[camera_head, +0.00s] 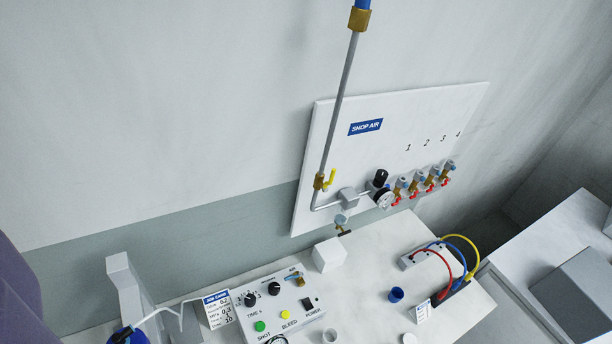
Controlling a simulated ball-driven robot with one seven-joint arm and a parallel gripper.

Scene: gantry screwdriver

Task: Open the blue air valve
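A small blue valve lever (293,276) on a brass-coloured body sits at the top right of the white control box (275,302), beside a printed label that seems to read AIR. The lever lies roughly level with the box's top face; whether it is open or closed cannot be told. On the wall, the white SHOP AIR panel (345,120) carries a grey pipe (342,100) with a yellow-handled valve (329,180). Several brass valves with red handles and blue-grey tops (416,182) stand in a row under printed numbers. My gripper is not in view.
A black-knobbed regulator and gauge (383,199) sit on the panel. On the bench (375,265) are a white block (329,254), a blue cup (395,295) and a strip with red, blue and yellow hoses (455,245). A grey stand (125,285) rises left of the control box.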

